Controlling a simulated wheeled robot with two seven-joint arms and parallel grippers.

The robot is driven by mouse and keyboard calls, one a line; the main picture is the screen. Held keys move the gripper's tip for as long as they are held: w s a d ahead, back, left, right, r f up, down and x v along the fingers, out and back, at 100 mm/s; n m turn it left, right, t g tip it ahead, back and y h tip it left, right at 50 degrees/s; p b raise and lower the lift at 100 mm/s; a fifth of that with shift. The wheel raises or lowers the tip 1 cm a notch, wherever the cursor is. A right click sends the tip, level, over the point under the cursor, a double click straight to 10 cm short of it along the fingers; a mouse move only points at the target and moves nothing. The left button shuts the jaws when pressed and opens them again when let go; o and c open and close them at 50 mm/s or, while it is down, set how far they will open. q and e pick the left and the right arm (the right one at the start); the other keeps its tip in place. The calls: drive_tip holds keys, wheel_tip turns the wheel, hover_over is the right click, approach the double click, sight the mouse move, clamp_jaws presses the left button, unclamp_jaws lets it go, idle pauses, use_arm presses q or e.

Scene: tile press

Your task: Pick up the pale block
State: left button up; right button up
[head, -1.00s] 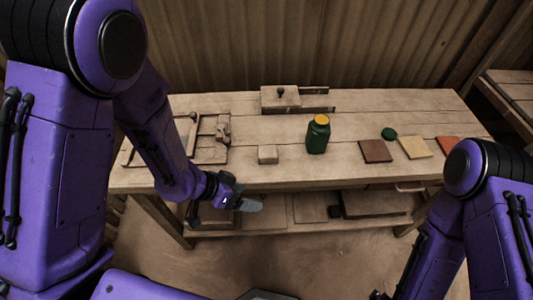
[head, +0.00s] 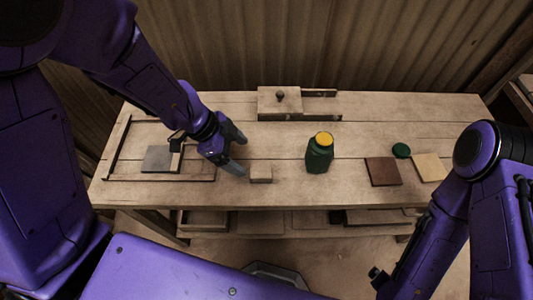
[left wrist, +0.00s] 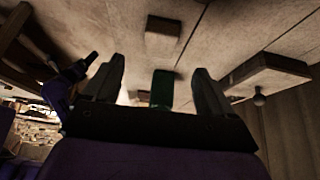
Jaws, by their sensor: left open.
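The pale block (head: 260,174) is a small wooden block on the bench near its front edge, left of the green jar. It also shows at the top middle of the left wrist view (left wrist: 163,36). My left gripper (head: 243,152) is open and empty just left of and above the block, its fingers spread. In the left wrist view the block lies beyond the fingertips (left wrist: 158,66), not between them. My right arm comes in at the right, but its gripper does not show.
A dark green jar (head: 319,157) with a yellow top stands right of the block. A wooden box with a knob (head: 280,101) is at the back. A framed tray (head: 125,130) with a grey tile (head: 161,158) lies left. A brown tile (head: 383,171), pale tile (head: 429,167) and green lid (head: 401,150) lie right.

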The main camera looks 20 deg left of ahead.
sight(261, 169)
use_arm(q)
drive_tip(key=b+x, duration=0.1)
drive_tip(key=x, duration=0.4)
drive_tip(key=shift+s+b, duration=0.2)
drive_tip(key=shift+b, duration=0.2)
drive_tip(key=x, duration=0.2)
drive_tip(key=b+x, duration=0.1)
drive_tip(key=x, duration=0.2)
drive_tip(key=shift+w+d+f+b, duration=0.1)
drive_tip(key=shift+w+d+b, duration=0.15)
drive_tip(key=shift+w+b, duration=0.05)
drive_tip(key=c, duration=1.1)
use_arm(e)
wheel_tip(261, 169, down, 3)
drive_tip(key=shift+f, duration=0.1)
